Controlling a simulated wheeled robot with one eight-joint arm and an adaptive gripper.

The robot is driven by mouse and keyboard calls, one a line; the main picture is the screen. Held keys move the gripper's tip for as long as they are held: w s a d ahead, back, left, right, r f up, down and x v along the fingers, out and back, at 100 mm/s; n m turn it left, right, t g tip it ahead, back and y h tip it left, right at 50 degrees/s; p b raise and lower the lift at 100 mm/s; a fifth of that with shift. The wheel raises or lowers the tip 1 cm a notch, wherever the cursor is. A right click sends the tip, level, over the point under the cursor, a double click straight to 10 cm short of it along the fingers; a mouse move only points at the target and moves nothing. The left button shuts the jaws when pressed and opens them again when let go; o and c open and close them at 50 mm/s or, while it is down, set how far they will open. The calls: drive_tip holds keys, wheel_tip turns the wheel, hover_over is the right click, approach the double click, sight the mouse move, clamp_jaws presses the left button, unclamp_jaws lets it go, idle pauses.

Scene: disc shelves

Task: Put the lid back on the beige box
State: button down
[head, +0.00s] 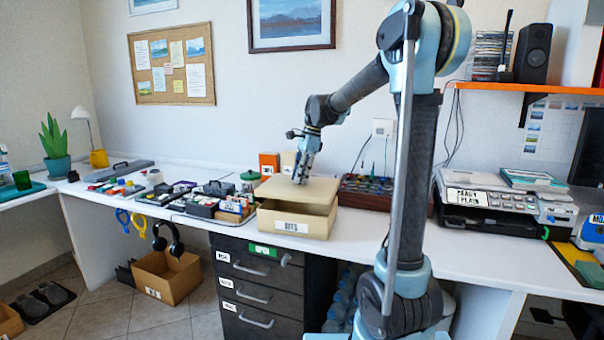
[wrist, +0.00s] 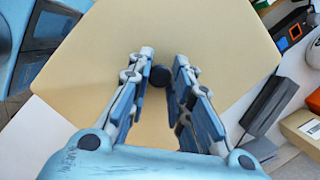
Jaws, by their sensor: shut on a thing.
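The beige box (head: 297,225) labelled "BITS" stands near the front edge of the white desk. Its flat beige lid (head: 285,189) is over it, looking slightly turned and not flush with the rim; I cannot tell whether it touches the box. My gripper (head: 300,178) points down at the lid from above. In the wrist view the lid (wrist: 215,50) fills most of the picture. The fingers of my gripper (wrist: 160,85) are closed around its small dark round knob (wrist: 160,76). The box's inside is hidden.
Trays of small parts (head: 205,200) stand close to the left of the box. A dark red unit with knobs (head: 367,192) stands close behind at right. A black drawer cabinet (head: 250,285) is below. A printer (head: 495,205) stands further right, past some bare desk.

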sight(300, 186)
drive_tip(key=shift+w, duration=0.15)
drive_tip(key=shift+w+a+f, duration=0.1)
drive_tip(key=shift+f, duration=3.05)
drive_tip(key=shift+f, duration=0.15)
idle(0.4)
drive_tip(key=c, duration=0.9)
unclamp_jaws()
